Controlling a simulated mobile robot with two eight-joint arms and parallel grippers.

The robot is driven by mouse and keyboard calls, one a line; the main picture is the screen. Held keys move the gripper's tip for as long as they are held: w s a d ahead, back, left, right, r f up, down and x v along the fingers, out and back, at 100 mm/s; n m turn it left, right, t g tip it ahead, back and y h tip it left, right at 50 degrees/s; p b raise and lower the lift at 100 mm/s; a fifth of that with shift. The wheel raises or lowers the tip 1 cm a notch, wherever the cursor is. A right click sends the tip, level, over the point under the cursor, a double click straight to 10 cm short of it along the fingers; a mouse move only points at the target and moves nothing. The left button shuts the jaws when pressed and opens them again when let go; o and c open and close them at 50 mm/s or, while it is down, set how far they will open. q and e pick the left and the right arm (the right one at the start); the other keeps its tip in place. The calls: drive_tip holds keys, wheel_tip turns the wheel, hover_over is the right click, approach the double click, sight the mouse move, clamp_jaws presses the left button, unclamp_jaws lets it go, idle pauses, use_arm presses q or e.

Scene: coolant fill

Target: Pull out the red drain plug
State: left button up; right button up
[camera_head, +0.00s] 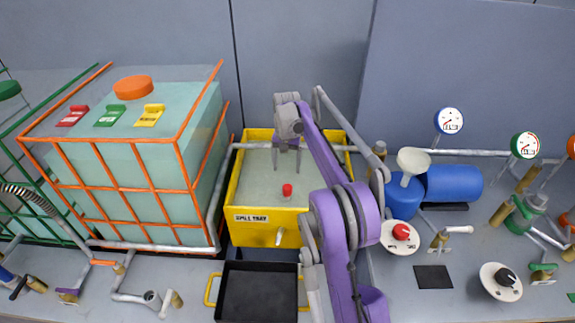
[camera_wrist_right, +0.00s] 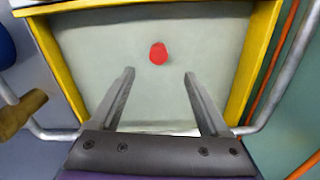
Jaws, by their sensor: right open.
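The red drain plug (camera_head: 287,190) stands on the grey floor of the yellow spill tray (camera_head: 266,218), towards its front. It also shows in the right wrist view (camera_wrist_right: 158,53), ahead of the fingers and roughly between their lines. My right gripper (camera_head: 287,150) is over the back part of the tray, apart from the plug. In the right wrist view its two fingers (camera_wrist_right: 160,82) are spread wide with nothing between them. My left gripper is not in view.
A caged tank (camera_head: 150,170) with an orange cap stands left of the tray. A black bin (camera_head: 258,292) with yellow handles is in front. A blue pump (camera_head: 452,183), a funnel (camera_head: 413,162) and pipes stand to the right. My right arm covers the tray's right side.

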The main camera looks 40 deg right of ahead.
sight(288, 187)
drive_tip(key=shift+d+f, duration=0.25)
drive_tip(key=shift+f, duration=0.45)
wheel_tip(288, 187, down, 10)
drive_tip(key=shift+r, duration=0.15)
clamp_jaws()
drive_tip(key=c, duration=0.8)
unclamp_jaws()
drive_tip(key=c, duration=0.4)
drive_tip(key=shift+o, duration=0.2)
drive_tip(key=shift+r, duration=0.4)
drive_tip(key=shift+r+p, duration=0.9)
drive_tip(key=shift+r, duration=1.4)
